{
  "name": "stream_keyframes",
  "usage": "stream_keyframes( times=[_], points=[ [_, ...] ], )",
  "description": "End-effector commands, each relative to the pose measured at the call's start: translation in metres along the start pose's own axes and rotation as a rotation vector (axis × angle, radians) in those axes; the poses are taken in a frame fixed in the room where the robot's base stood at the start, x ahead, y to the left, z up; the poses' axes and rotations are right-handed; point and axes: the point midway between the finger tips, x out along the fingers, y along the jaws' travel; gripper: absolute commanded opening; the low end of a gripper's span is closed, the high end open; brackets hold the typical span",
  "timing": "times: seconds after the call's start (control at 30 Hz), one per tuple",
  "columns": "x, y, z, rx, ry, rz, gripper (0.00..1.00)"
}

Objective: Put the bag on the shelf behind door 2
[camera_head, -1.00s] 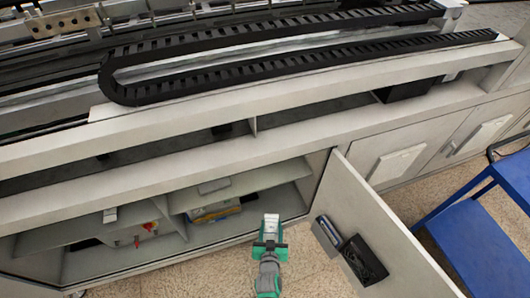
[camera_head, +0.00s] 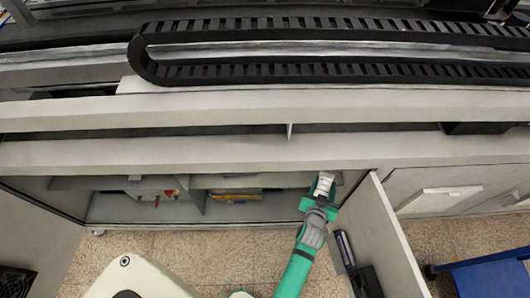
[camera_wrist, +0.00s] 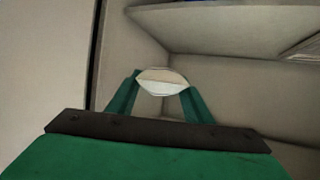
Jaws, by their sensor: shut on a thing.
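My gripper (camera_head: 323,188) is at the right end of the open cabinet, close to the hinge side of the open door (camera_head: 388,235). It is shut on a small whitish bag (camera_head: 326,180). In the wrist view the bag (camera_wrist: 162,80) sits between the two green fingers, with cabinet walls behind it. The upper shelf (camera_wrist: 225,22) shows ahead and to the right, above the bag's level in that view. Its right part carries something partly cut off by the frame edge. No door number is readable.
The cabinet's left bay holds red-marked parts (camera_head: 168,194); the bay beside it holds yellowish items (camera_head: 236,195). The open door carries dark holders on its inner face. A blue step stool (camera_head: 490,278) stands at the right. Closed doors (camera_head: 445,195) lie right of the opening.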

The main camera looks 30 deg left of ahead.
Motion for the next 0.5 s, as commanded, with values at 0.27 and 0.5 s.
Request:
stream_keyframes(
  times=[0.27, 0.5],
  points=[
    [0.020, -0.034, -0.007, -0.012, 0.004, -0.033, 0.22],
    [0.054, -0.078, 0.004, -0.014, 0.003, -0.035, 0.22]
  ],
)
